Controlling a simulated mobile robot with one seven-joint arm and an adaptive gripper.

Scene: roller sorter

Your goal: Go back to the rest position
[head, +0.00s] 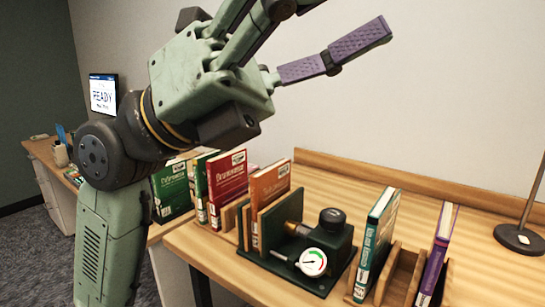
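My gripper (340,22) is raised high in the head view, well above the table and in front of the bare wall. One finger with purple pads stretches to the right. The other finger points up and is cut off by the top edge. The fingers are spread wide and nothing shows between them. My green arm runs down the left side and hides part of the room behind it.
Below stands a wooden table (205,262) with a dark press-like device (325,250) carrying a dial gauge (313,262). Books stand around it: orange (268,195), red (227,180), teal (378,240) and purple (436,255). A lamp base (519,238) stands at right. A screen (103,95) reads READY.

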